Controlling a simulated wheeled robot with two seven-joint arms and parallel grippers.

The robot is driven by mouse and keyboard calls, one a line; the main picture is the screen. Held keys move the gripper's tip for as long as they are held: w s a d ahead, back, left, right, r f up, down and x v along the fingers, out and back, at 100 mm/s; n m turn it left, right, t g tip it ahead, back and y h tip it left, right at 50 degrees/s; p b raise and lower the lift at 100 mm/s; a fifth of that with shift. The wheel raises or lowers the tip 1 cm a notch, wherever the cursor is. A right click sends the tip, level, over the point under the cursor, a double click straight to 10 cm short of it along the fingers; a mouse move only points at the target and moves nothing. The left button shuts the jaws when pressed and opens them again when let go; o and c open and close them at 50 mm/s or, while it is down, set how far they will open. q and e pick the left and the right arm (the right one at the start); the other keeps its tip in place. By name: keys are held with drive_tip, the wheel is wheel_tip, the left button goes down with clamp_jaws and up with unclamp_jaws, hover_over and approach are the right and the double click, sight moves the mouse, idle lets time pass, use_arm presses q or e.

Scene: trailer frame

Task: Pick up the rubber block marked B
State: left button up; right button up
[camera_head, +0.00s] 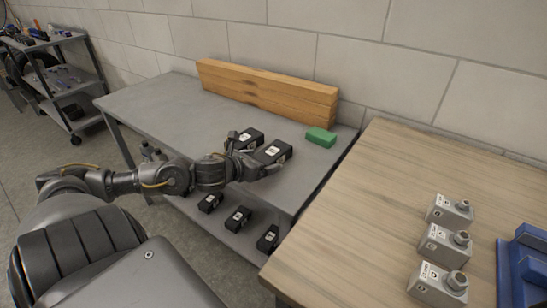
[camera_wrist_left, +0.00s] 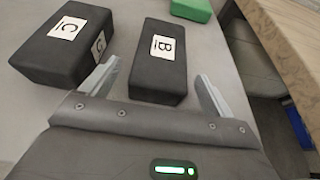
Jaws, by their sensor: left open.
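The black rubber block marked B (camera_head: 273,151) lies on the grey metal table. In the left wrist view block B (camera_wrist_left: 158,60) shows its white label facing up, straight ahead of my gripper. A like black block marked C (camera_head: 250,138) lies close to its left; block C is also large in the left wrist view (camera_wrist_left: 62,50). My left gripper (camera_head: 254,157) is open at the near end of block B. Its fingers (camera_wrist_left: 158,73) appear on either side of that end, with no clear contact. My right gripper is not in view.
Wooden beams (camera_head: 265,92) lie along the wall behind the blocks. A green block (camera_head: 320,137) lies to the right. Several black blocks (camera_head: 238,218) sit on the lower shelf. A wooden table (camera_head: 375,200) with grey metal parts (camera_head: 440,243) stands at right.

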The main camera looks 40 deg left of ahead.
sight(270, 157)
use_arm(q)
drive_tip(key=x, duration=0.5)
drive_tip(key=shift+p, duration=0.35)
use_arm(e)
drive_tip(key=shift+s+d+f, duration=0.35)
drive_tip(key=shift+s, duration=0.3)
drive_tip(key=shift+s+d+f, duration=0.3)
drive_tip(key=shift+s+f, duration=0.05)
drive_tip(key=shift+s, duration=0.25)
use_arm(q)
drive_tip(key=shift+s, duration=0.1)
drive_tip(key=c, duration=1.4)
